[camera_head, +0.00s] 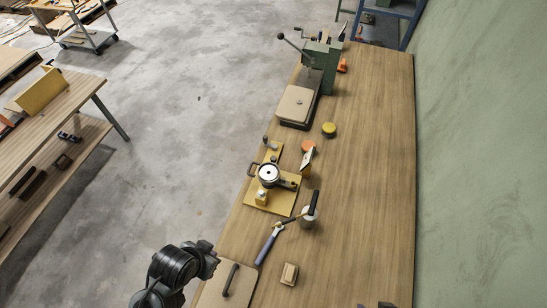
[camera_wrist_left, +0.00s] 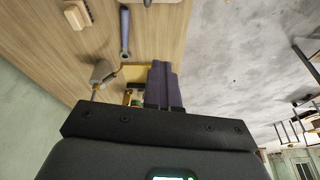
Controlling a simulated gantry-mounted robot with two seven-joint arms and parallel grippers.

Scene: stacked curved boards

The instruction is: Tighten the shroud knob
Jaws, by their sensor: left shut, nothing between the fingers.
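A yellow base plate (camera_head: 258,201) lies on the workbench in the head view. It carries a round part with a white face and black rim (camera_head: 268,174), a dark side handle and small dark fittings (camera_head: 291,184). I cannot tell which small part is the shroud knob. My left arm comes in at the lower left of the head view, with its fingers not clearly seen there. In the left wrist view my left gripper (camera_wrist_left: 163,84) is shut and empty, its dark fingers together. The plate (camera_wrist_left: 133,73) shows partly behind them; the rest is hidden.
A blue-handled tool (camera_head: 267,248), a grey pot-like item (camera_head: 309,216), a small wooden block (camera_head: 289,273) and a board with a black handle (camera_head: 213,289) lie nearer. A green press (camera_head: 328,72) and a yellow disc (camera_head: 329,129) are farther back. The bench's right side is mostly clear.

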